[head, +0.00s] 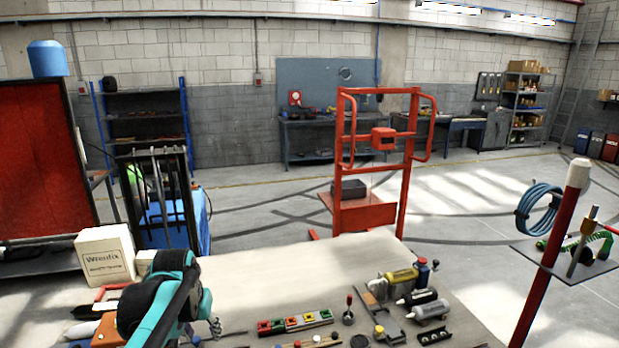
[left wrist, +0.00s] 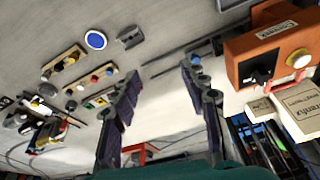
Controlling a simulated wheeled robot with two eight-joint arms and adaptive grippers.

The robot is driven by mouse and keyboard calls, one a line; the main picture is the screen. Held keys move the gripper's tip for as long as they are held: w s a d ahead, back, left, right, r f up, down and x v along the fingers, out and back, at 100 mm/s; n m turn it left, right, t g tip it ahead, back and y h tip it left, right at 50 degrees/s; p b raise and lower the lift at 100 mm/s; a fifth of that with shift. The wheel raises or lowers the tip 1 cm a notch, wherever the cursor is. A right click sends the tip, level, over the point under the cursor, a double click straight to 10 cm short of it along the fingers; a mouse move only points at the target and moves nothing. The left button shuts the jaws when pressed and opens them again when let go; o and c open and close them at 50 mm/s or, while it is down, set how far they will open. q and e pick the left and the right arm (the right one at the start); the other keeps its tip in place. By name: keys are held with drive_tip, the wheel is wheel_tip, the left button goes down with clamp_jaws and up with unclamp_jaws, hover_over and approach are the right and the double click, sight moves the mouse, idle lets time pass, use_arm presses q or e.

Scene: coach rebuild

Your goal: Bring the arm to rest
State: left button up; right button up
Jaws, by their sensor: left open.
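My left arm (head: 165,300), teal and black, comes in at the bottom left of the head view over the near left part of the workbench (head: 290,275). Its gripper is mostly hidden behind the arm there. In the left wrist view my left gripper (left wrist: 160,95) has its two dark fingers spread wide apart, with only bare bench surface between them. It holds nothing. The fingers appear above the bench; the exact height cannot be told. My right gripper is in neither view.
A white Wrenfix box (head: 105,258) stands at the bench's left; an orange box (left wrist: 270,55) shows beside the gripper in the wrist view. The bench's middle is clear. A red frame (head: 345,160) stands behind.

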use_arm(q)
drive_tip(key=s+d+f+t+b, duration=0.2)
drive_tip(key=s+f, duration=0.4)
drive_tip(key=s, duration=0.3)
drive_tip(key=s+d+f+t+b, duration=0.2)
drive_tip(key=s+d+f, duration=0.3)
drive_tip(key=s, duration=0.5)
drive_tip(key=shift+s+d+f+b, duration=0.2)
drive_tip(key=shift+f+b, duration=0.15)
drive_tip(key=shift+b, duration=0.15)
